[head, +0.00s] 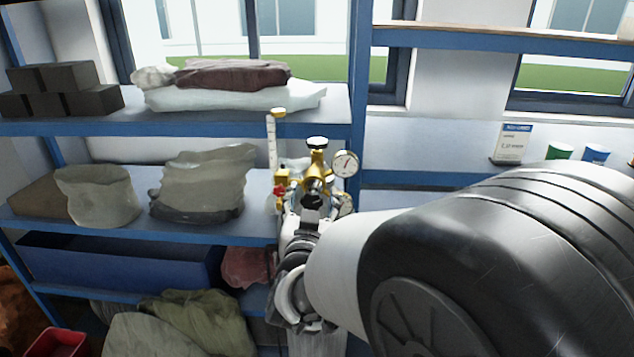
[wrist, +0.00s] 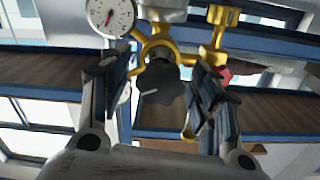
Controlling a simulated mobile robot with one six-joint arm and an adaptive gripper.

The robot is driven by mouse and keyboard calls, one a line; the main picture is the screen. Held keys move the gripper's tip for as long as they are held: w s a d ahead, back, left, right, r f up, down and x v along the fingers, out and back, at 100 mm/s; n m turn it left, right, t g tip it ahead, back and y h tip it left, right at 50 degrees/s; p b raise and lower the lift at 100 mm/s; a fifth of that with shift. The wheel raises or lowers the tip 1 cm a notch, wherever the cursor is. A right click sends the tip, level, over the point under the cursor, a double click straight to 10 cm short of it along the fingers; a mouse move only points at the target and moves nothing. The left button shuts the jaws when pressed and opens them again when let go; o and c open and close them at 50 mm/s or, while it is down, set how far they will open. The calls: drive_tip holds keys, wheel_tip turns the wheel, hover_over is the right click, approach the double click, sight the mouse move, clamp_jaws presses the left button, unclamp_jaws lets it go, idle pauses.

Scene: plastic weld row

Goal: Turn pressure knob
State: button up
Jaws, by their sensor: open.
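The pressure knob is a dark, lobed knob with a pale mark (wrist: 160,82), at the front of a brass regulator (head: 317,168). In the head view the knob (head: 312,200) is small, just above my gripper and partly hidden by it. A round white gauge (head: 346,163) sits to the right of the regulator; it also shows at the upper left of the wrist view (wrist: 111,15). My gripper (wrist: 165,88) is open in the wrist view, with one finger on each side of the knob. I cannot tell whether either finger touches it.
Blue shelves (head: 180,126) hold sacks (head: 203,184), folded bags (head: 236,90) and dark blocks (head: 62,88) on the left. A small sign (head: 511,144) and cups (head: 559,152) stand at the right. A flow tube (head: 272,140) rises left of the regulator.

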drive_tip(key=shift+c, duration=0.2)
drive_tip(key=c, duration=1)
drive_tip(key=m+b, duration=0.2)
drive_tip(key=b, duration=0.3)
drive_tip(key=shift+f+m, duration=0.2)
drive_tip(key=shift+m, duration=0.2)
drive_tip(key=shift+c, duration=0.2)
drive_tip(key=m+b, duration=0.2)
drive_tip(key=b, duration=0.1)
drive_tip(key=shift+r, duration=0.25)
drive_tip(key=o, duration=1.1)
drive_tip(key=shift+s, duration=0.15)
drive_tip(key=s, duration=1.1)
drive_tip(key=shift+s+a, duration=0.2)
drive_tip(key=shift+s, duration=0.2)
